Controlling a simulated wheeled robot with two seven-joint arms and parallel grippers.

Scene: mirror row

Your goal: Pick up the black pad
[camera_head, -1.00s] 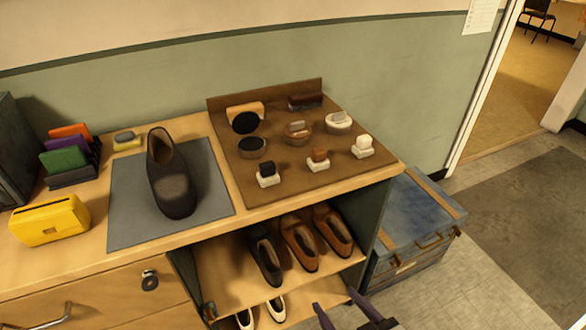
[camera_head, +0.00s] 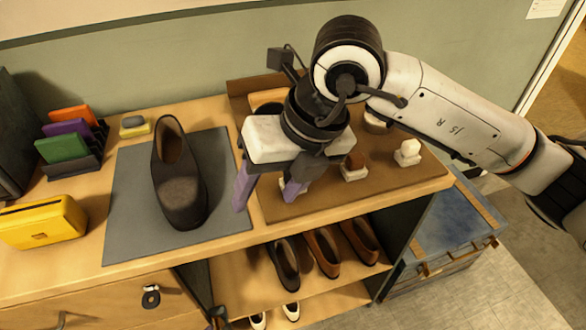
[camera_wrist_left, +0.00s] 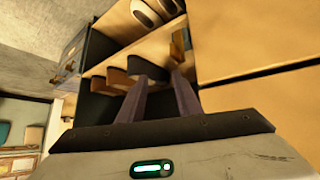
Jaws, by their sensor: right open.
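My right gripper (camera_head: 267,202) hangs over the brown display board (camera_head: 330,203), with its two purple fingers spread apart. The black pad is hidden behind the finger on the right. A bit of pale base (camera_head: 290,211) shows below that finger, probably the black pad's own. I cannot tell whether the finger touches it. Beside it stand a brown pad (camera_head: 354,162) and a white pad (camera_head: 407,149), each on a white base. My left gripper (camera_wrist_left: 157,78) shows in the left wrist view, fingers apart and empty, away from the board.
A dark shoe (camera_head: 180,190) stands on a grey mat (camera_head: 125,225) left of the board. A yellow box (camera_head: 42,222) and several coloured items in a rack (camera_head: 75,165) are further left. Shoes (camera_head: 322,252) fill the shelf below. A blue trunk (camera_head: 440,232) stands at right.

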